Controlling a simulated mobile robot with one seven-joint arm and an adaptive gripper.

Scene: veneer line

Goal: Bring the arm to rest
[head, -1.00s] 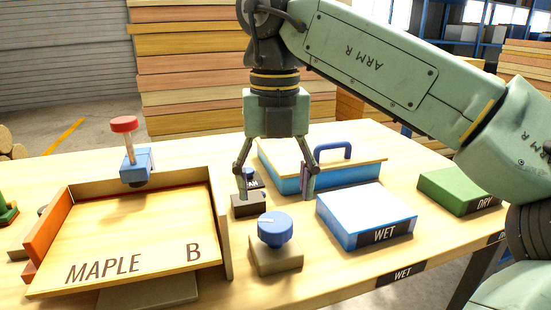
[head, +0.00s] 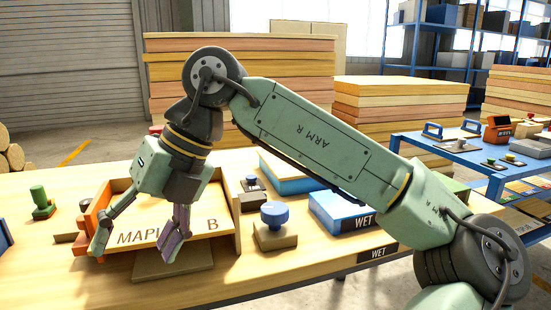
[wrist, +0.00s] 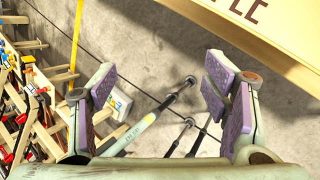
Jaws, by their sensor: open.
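My gripper (head: 138,243) is open and empty in the head view. It hangs in front of the tray marked MAPLE B (head: 212,248), tilted down and to the left. Its fingers and wrist cover part of the tray and its lettering. In the wrist view my gripper (wrist: 170,105) has its purple pads wide apart, with nothing between them. The floor shows below the pads, and the tray's edge (wrist: 285,38) is at the upper right.
A blue knob on a block (head: 274,228) and a blue WET box (head: 345,213) stand right of the tray. A green knob (head: 41,203) stands at the left. A blue table (head: 475,160) with more items is at the right. Tools on a wooden rack (wrist: 35,110) show in the wrist view.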

